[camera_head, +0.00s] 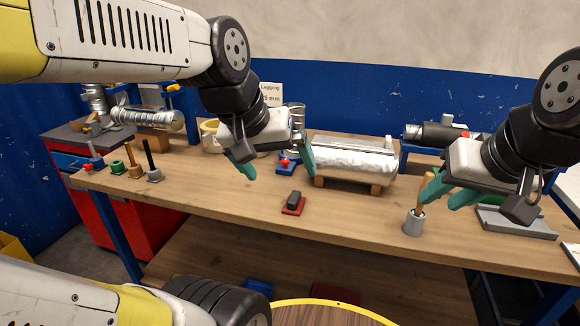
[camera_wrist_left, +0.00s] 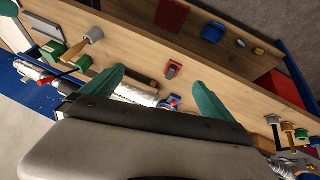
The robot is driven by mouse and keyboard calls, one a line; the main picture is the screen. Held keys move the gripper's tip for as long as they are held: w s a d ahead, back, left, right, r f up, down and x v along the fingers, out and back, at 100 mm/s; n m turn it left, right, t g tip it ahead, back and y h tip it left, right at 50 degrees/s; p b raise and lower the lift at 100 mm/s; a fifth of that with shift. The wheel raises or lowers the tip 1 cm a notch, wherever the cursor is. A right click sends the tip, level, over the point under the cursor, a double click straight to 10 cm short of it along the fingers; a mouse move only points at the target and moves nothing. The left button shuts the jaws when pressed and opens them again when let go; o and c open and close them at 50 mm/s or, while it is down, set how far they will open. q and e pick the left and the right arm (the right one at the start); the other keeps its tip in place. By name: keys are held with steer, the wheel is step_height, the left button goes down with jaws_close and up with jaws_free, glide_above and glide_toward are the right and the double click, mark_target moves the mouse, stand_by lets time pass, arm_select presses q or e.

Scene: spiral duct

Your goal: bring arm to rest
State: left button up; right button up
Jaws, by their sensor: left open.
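My left gripper (camera_head: 272,165) is open and empty above the workbench (camera_head: 232,195). Its two green fingers are spread wide; they also show in the left wrist view (camera_wrist_left: 153,90), with bare bench and small items beyond them. My right gripper (camera_head: 447,195) is at the right of the bench, its green fingers apart. It is close to a wooden-handled tool (camera_head: 425,188) standing in a grey cup (camera_head: 414,222). I cannot tell whether a finger touches the handle.
A silver-wrapped duct (camera_head: 350,160) lies on wooden supports behind my grippers. A dark block on a red base (camera_head: 293,204) sits near the front edge. A blue stand with a red knob (camera_head: 286,163) is beside my left gripper. Several small upright tools (camera_head: 135,165) stand at the left end.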

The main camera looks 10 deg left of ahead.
arm_select(q)
steer(key=shift+s+d+f+m+t, duration=0.15)
steer(key=shift+s+m+t, duration=0.15)
steer(key=shift+s+m, duration=0.6)
stand_by(0.6)
